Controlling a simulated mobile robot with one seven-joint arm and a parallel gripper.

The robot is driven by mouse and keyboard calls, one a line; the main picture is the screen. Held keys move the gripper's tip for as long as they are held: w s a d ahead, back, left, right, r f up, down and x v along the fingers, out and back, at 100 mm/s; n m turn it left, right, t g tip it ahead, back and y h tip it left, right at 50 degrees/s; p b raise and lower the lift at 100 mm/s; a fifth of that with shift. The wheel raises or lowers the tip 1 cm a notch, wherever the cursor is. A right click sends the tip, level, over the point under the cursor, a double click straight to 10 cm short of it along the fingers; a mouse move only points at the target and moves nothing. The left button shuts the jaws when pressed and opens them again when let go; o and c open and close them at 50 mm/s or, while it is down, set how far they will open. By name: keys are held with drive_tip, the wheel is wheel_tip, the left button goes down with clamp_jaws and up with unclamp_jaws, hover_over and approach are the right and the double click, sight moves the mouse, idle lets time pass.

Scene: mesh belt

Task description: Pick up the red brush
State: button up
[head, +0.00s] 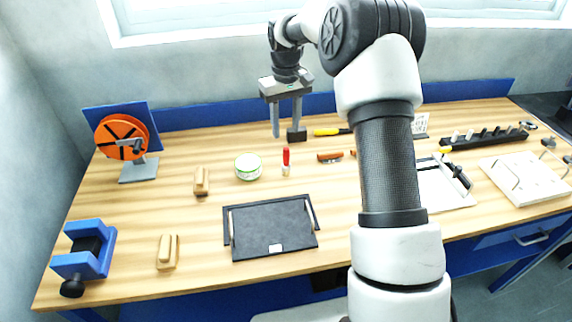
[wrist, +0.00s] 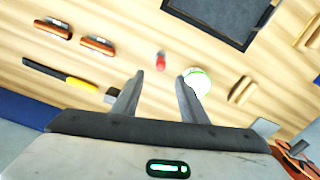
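The red brush (head: 286,158) is on the wooden table near its middle, with its red handle toward the back and a pale end toward the front. In the wrist view the red brush (wrist: 161,61) is small and lies just past the fingertips, in line with the gap between them. My gripper (head: 286,136) is open and empty, pointing down above the table behind the brush. Its two fingers also show apart in the wrist view (wrist: 160,78). Nothing touches the brush.
A white-green round tin (head: 248,167) stands left of the brush. A dark block (head: 297,134) is by the right finger. A yellow-handled tool (head: 327,132) and a brown-handled tool (head: 330,156) lie to the right. A black tray (head: 272,228) lies in front.

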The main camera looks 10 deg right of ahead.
sight(286, 155)
wheel_tip(286, 155, down, 6)
drive_tip(key=f+p, duration=0.1)
drive_tip(key=f, duration=0.4)
drive_tip(key=shift+s+f, duration=0.1)
drive_tip(key=shift+s, duration=0.1)
clamp_jaws()
